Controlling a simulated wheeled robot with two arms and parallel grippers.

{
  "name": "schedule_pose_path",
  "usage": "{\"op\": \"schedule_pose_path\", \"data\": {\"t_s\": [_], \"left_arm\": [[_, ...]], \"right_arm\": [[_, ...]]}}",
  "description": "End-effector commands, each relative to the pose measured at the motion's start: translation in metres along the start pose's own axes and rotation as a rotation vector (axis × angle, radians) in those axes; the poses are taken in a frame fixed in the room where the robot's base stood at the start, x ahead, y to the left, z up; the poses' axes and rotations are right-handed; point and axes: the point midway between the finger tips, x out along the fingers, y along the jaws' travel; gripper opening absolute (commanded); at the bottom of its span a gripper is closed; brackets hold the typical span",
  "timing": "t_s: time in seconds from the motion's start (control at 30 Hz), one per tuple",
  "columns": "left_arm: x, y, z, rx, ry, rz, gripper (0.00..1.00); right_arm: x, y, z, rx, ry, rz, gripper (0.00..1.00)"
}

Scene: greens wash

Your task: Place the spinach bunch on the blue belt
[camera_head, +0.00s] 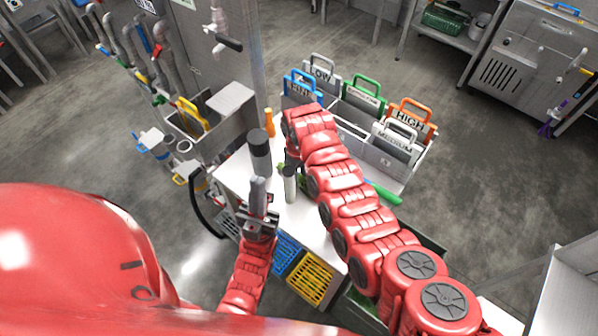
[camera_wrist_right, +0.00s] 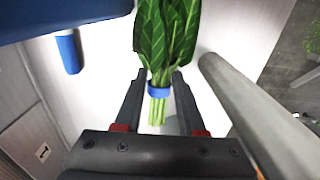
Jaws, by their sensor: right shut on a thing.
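The spinach bunch (camera_wrist_right: 165,40) has dark green leaves, pale stems and a blue band. In the right wrist view its banded stems are between the two dark fingers of my right gripper (camera_wrist_right: 158,88), which is shut on it. In the head view the right arm reaches over the white worktop, and its gripper (camera_head: 291,165) points down; the spinach is mostly hidden there. The blue belt (camera_head: 287,254) is a slatted strip at the worktop's near side, beside a yellow one. My left gripper (camera_head: 259,190) is left of the blue belt's far end; its finger opening is unclear.
Dark and pale cylinders (camera_head: 259,150) stand near the grippers. A grey cylinder (camera_wrist_right: 250,105) is close on the right in the wrist view. The yellow belt (camera_head: 312,279) lies right of the blue one. A bin with labelled, coloured handles (camera_head: 364,98) stands behind the worktop.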

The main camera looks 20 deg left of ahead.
Motion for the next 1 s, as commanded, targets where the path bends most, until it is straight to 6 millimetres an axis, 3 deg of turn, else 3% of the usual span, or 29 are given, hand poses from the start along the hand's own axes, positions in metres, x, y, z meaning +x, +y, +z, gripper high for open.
{"op": "schedule_pose_path", "data": {"t_s": [0.37, 0.4, 0.53, 0.9, 1.0], "left_arm": [[-0.004, 0.0, 0.001, 0.0, 0.0, 0.0, 0.0], [-0.003, 0.0, 0.001, 0.0, 0.0, 0.0, 0.0], [-0.002, 0.0, 0.0, 0.0, 0.0, 0.0, 0.0], [0.003, 0.0, 0.0, 0.0, 0.0, 0.0, 0.0], [-0.004, 0.0, 0.001, 0.0, 0.0, 0.0, 0.0]], "right_arm": [[0.006, 0.001, -0.001, 0.001, 0.003, 0.002, 0.0], [0.005, 0.001, -0.001, 0.001, 0.003, 0.002, 0.44], [0.004, 0.001, -0.001, 0.0, 0.003, 0.002, 0.68], [-0.002, 0.0, -0.001, 0.0, 0.003, 0.002, 0.69], [-0.005, 0.001, -0.001, 0.0, 0.004, 0.003, 0.69]]}}
